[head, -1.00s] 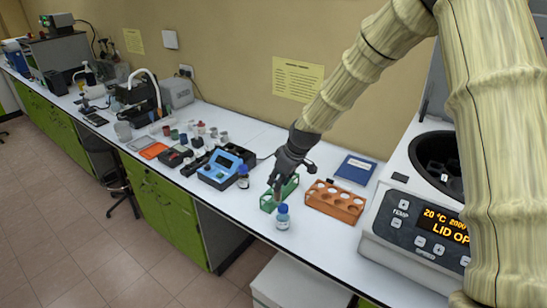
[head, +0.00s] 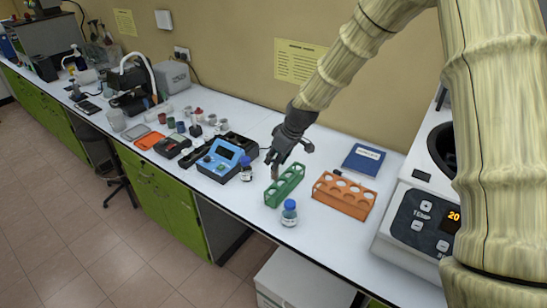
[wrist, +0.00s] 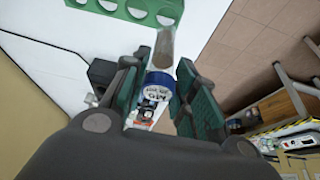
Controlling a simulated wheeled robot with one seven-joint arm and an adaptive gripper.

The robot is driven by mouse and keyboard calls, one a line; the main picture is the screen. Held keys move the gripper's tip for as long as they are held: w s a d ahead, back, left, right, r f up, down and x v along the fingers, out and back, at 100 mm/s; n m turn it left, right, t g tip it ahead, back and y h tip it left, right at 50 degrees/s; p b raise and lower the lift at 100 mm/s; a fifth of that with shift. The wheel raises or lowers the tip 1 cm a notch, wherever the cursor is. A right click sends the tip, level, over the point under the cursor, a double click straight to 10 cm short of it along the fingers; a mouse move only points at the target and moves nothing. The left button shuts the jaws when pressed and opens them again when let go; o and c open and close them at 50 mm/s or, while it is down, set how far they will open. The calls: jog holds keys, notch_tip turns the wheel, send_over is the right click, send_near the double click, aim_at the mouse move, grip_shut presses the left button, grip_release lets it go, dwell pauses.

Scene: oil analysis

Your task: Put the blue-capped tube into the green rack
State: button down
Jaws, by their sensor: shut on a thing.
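My gripper (head: 277,165) is shut on a tube and holds it above the bench, just behind and left of the green rack. The tube (wrist: 163,48) looks brownish and clear in the wrist view, with a blue-rimmed, pale-topped cap (wrist: 159,84) between the green finger pads. In the head view only a short brownish part of the tube (head: 274,173) shows below the fingers. The green rack (head: 285,186) stands on the bench with a row of round holes.
An orange rack (head: 343,195) stands right of the green one. Blue-capped bottles stand in front of the green rack (head: 289,213) and to its left (head: 245,170). A blue device (head: 217,160) is further left, a blue book (head: 363,160) behind, and a centrifuge (head: 415,215) at the right.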

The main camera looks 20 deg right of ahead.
aim_at(275, 179)
jog(key=x, duration=0.2)
jog(key=b+x, duration=0.1)
jog(key=x, duration=0.1)
jog(key=shift+w+d, duration=0.2)
jog(key=shift+d, duration=0.05)
jog(key=shift+f, duration=0.25)
jog(key=shift+s+d+f+b, duration=0.1)
jog(key=shift+s+f+b, duration=0.2)
jog(key=shift+s+b, duration=0.25)
jog(key=shift+d+b+x, duration=0.25)
jog(key=shift+b+x, duration=0.35)
jog(key=shift+x, duration=0.65)
jog(key=shift+s+f+b, duration=0.25)
jog(key=shift+f+b, duration=0.25)
jog(key=shift+f, duration=0.3)
jog(key=shift+w+f+b, duration=0.15)
jog(key=shift+f+b, duration=0.2)
jog(key=shift+f, duration=0.5)
